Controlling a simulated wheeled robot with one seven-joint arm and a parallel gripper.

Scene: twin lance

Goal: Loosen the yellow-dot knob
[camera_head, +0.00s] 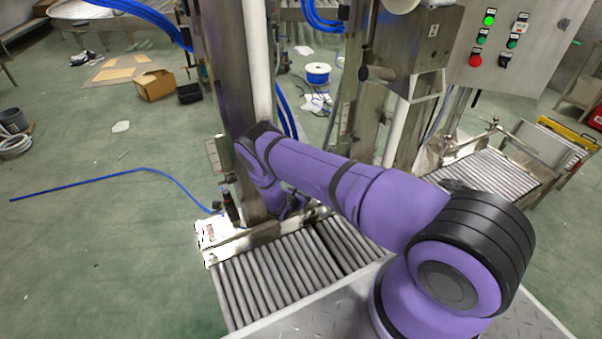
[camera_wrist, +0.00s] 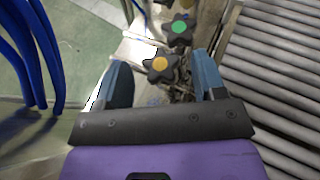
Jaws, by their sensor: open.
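The yellow-dot knob (camera_wrist: 160,66) is a dark star-shaped knob with an orange-yellow centre in the wrist view. The two blue-grey fingers are spread apart and open; I cannot tell whether either touches the knob. A similar dark star knob with a green dot (camera_wrist: 179,28) sits just beyond it, up and to the right. In the head view my purple arm reaches to the foot of the steel column, and my gripper and the knobs cannot be made out there.
Roller conveyor (camera_wrist: 275,75) runs along the right of the wrist view. Blue hoses (camera_wrist: 32,50) hang at the left. In the head view a steel column (camera_head: 222,80) stands by the arm's far end, and a control panel (camera_head: 515,45) is at upper right. Open green floor (camera_head: 90,250) lies left.

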